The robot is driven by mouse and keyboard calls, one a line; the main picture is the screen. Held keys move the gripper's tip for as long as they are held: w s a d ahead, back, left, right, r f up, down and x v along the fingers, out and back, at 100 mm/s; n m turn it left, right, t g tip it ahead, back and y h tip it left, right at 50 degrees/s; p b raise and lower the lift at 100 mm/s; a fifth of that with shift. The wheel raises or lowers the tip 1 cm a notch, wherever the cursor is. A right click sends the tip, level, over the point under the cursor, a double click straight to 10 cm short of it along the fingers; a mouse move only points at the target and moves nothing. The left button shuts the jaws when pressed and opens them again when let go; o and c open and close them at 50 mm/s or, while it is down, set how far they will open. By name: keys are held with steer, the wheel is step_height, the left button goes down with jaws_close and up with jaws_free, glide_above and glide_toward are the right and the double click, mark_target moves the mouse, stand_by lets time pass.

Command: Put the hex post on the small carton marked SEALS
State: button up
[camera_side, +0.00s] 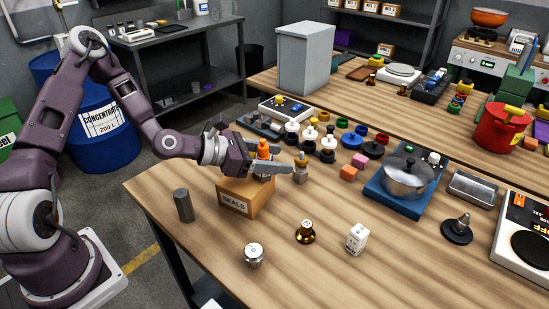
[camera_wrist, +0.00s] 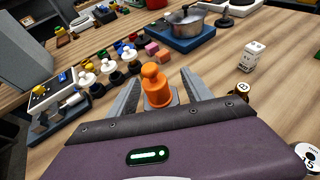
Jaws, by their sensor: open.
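The hex post (camera_side: 183,205), a dark grey six-sided column, stands upright on the bench near its left edge. It is apart from the carton and out of the wrist view. The small carton marked SEALS (camera_side: 232,203) is a brown box to the right of the post. My gripper (camera_side: 272,168) is low over the carton's top and hides part of it. Its fingers are open around an orange knobbed piece (camera_side: 263,150). In the wrist view this orange piece (camera_wrist: 157,88) is between the spread fingers (camera_wrist: 161,76). Whether it rests on the carton is hidden.
Several coloured and white pieces (camera_side: 327,150) stand behind the carton. A pot (camera_side: 407,178) sits on a blue base to the right. Bare wood surrounds the hex post.

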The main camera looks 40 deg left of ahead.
mark_target(258, 156)
steer(key=v, duration=0.7)
steer(key=shift+s+a+r, duration=0.1)
steer(key=shift+s+r, duration=0.1)
steer(key=shift+s, duration=0.05)
